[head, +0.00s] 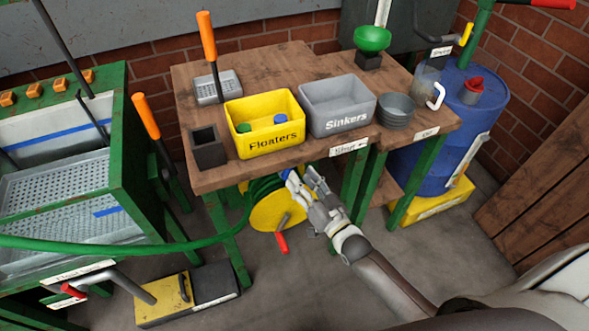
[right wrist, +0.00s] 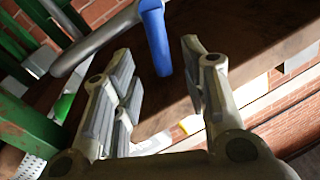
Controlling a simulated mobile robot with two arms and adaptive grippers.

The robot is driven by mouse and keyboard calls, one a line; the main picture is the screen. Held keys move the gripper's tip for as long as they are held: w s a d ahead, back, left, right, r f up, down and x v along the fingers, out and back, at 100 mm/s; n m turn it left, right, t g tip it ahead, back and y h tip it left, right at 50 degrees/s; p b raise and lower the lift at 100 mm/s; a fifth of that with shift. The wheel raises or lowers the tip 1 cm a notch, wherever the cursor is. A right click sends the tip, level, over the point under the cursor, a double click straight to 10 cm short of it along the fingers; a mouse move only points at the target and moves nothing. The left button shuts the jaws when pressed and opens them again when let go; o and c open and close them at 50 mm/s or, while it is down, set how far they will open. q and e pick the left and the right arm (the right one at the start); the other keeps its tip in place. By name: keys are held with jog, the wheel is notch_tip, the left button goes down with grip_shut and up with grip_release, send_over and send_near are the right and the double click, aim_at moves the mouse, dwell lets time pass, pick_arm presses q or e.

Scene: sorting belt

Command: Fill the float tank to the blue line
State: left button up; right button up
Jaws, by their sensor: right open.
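The float tank (head: 122,150) is a green-framed tank at the left of the head view. A blue line (head: 45,143) runs across its pale inner back wall, above a perforated grey tray (head: 60,205). A short blue mark (head: 107,212) shows lower at the right. I cannot make out a water level. My right gripper (head: 302,178) is open below the workbench's front edge. In the right wrist view, a blue handle (right wrist: 155,35) on a grey pipe (right wrist: 95,42) stands between and beyond the open fingers; I cannot tell whether they touch it. My left gripper is not in view.
A green hose (head: 110,245) runs from the yellow reel (head: 268,212) to the tank. The workbench (head: 310,62) holds the yellow Floaters bin (head: 248,108), the grey Sinkers bin (head: 338,95) and bowls. A blue barrel (head: 440,135) stands right. A yellow-black box (head: 165,300) lies on the floor.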

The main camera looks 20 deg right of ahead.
jog(key=v, duration=0.6)
jog(key=shift+w, duration=0.1)
dwell(0.9)
jog(key=c, duration=0.3)
